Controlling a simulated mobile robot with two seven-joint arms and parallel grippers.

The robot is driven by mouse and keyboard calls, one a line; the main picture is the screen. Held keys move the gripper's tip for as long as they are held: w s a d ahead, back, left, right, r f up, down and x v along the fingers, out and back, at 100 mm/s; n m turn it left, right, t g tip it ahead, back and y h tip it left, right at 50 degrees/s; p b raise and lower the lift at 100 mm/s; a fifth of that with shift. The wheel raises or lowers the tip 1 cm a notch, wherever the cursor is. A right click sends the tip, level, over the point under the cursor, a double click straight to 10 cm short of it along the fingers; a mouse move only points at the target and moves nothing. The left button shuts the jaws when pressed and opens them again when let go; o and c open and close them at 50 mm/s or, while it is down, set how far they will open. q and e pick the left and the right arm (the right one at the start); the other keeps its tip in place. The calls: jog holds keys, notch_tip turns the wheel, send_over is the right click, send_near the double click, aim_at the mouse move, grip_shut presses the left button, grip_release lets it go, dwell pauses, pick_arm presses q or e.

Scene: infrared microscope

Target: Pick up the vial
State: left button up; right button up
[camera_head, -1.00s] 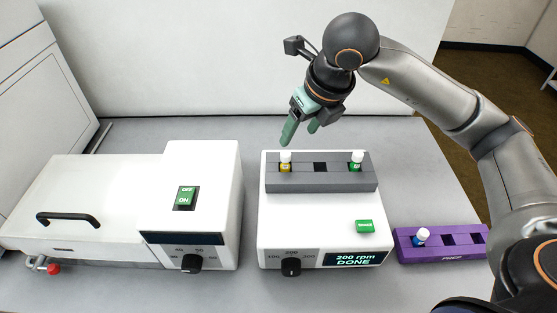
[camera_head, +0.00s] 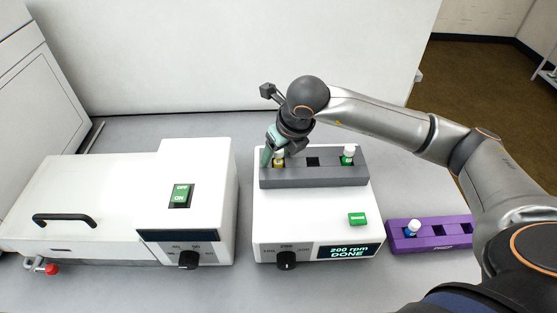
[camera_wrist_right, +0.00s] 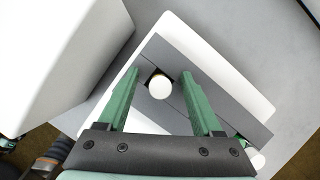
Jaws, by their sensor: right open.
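Three capped vials show in the head view. A yellow vial (camera_head: 279,161) with a white cap stands in the left slot of the grey rack on the shaker. A green vial (camera_head: 348,155) stands in that rack's right slot, and a blue vial (camera_head: 412,228) stands in the purple rack. My right gripper (camera_head: 271,156) is at the yellow vial, pointing down with its fingers open. In the right wrist view the white cap of the yellow vial (camera_wrist_right: 159,87) lies between the two open green fingers (camera_wrist_right: 157,95), touching neither visibly. My left gripper is not in view.
The grey rack (camera_head: 315,178) has an empty middle slot and sits on the white shaker (camera_head: 300,215), whose display reads "200 rpm DONE". The purple rack (camera_head: 450,240) is to the right. A white machine (camera_head: 100,195) with a black handle stands close on the left.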

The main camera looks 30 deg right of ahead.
grip_shut()
dwell(0.4)
